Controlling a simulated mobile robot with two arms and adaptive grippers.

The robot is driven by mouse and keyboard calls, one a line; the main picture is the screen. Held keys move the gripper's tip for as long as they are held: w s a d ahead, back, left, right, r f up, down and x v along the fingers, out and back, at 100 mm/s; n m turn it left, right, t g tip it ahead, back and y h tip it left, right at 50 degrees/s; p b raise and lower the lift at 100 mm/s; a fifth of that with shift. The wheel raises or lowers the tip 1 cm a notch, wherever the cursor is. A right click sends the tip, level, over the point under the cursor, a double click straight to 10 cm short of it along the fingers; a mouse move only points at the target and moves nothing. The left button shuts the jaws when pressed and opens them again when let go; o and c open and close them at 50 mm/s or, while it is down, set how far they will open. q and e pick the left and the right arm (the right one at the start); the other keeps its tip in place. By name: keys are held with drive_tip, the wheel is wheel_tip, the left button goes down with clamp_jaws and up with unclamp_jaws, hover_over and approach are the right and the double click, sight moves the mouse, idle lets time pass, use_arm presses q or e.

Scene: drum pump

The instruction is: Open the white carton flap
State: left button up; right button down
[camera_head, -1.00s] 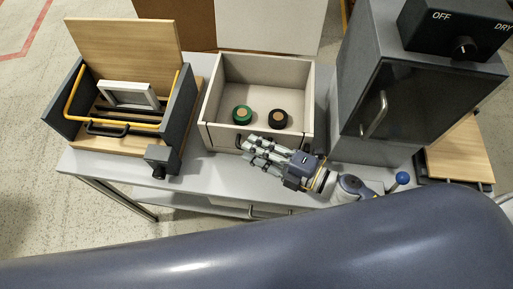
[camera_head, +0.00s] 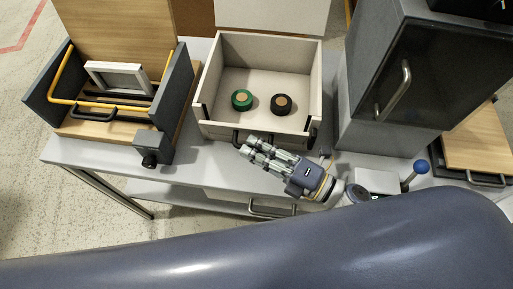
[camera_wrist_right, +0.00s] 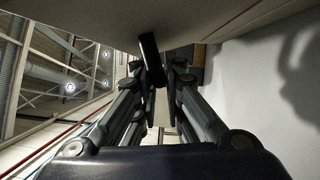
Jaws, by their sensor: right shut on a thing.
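The white carton (camera_head: 214,80) is an open-topped, cream box at the back middle of the table. Its front panel (camera_head: 265,132), the flap, has dark gaps at both side edges and a dark handle (camera_head: 237,137) low on its left part. My right gripper (camera_head: 248,146) reaches in from the right, low in front of this panel, with its fingertips at the handle. In the right wrist view, the dark handle (camera_wrist_right: 150,58) lies between the fingers, and the gripper is shut on it. The fingertips partly hide the handle. My left gripper is not in view.
A green roll (camera_head: 241,100) and a black roll (camera_head: 281,104) lie inside the carton. A wooden stand with a yellow bar (camera_head: 105,103) is at left. A dark cabinet (camera_head: 405,90) stands close at right. A blue-knobbed lever (camera_head: 421,167) is near my right wrist.

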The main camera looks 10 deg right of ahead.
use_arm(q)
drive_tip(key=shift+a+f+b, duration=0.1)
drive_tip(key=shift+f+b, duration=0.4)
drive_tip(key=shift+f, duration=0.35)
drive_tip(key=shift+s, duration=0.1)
